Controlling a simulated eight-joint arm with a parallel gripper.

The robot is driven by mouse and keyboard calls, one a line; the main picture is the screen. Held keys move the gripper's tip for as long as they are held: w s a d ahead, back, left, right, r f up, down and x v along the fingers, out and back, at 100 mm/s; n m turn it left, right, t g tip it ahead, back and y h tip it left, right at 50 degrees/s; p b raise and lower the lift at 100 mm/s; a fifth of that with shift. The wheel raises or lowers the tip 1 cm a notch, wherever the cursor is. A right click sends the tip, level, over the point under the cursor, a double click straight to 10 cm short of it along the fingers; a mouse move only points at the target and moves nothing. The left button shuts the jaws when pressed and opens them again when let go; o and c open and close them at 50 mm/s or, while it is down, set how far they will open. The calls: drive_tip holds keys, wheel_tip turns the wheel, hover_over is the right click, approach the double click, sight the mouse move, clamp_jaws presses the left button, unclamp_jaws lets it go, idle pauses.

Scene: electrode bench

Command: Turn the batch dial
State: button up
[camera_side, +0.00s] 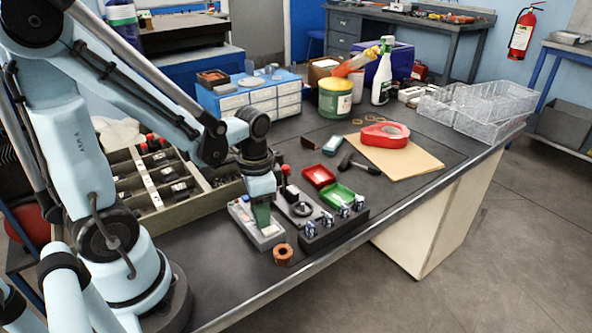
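My gripper (262,217) points down at a small light-grey box (269,240) near the front edge of the bench. Its dark green fingers reach the top of this box. Whether they are open or shut does not show, and they hide what is beneath them. No dial can be made out clearly on the box; one may be behind the fingers. Just right of it, a grey plate (291,202) carries a dark round part (302,209) that could also be a dial, but it is too small to tell.
A black block (335,231) with several silver-blue pieces stands close on the right. A copper-coloured ring (283,254) lies in front. Red (318,177) and green (337,195) trays sit behind the block. A compartmented holder (205,201) is at the left. The bench's right front is clear.

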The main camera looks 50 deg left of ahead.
drive_tip(key=n, duration=0.3)
drive_tip(key=shift+n, duration=0.3)
drive_tip(key=n, duration=0.8)
drive_tip(key=shift+d+n, duration=0.1)
drive_tip(key=shift+n, duration=0.2)
drive_tip(key=n, duration=0.3)
drive_tip(key=shift+r+n, duration=0.3)
drive_tip(key=shift+r, duration=0.05)
wheel_tip(320, 180, up, 11)
drive_tip(key=w+d+f+m+t, duration=0.1)
drive_tip(key=w+d+m+t, duration=0.25)
drive_tip(key=m+t, duration=0.65)
drive_tip(key=s+a+r+m+g, duration=0.1)
drive_tip(key=a+g, duration=0.4)
drive_tip(key=a, duration=0.1)
drive_tip(key=s+a+r+m+g, duration=0.2)
drive_tip(key=a+g, duration=0.3)
drive_tip(key=a, duration=0.1)
drive_tip(key=f, duration=0.7)
drive_tip(key=shift+w+d, duration=0.2)
drive_tip(key=shift+d, duration=0.15)
wheel_tip(320, 180, up, 8)
drive_tip(key=shift+r, duration=0.15)
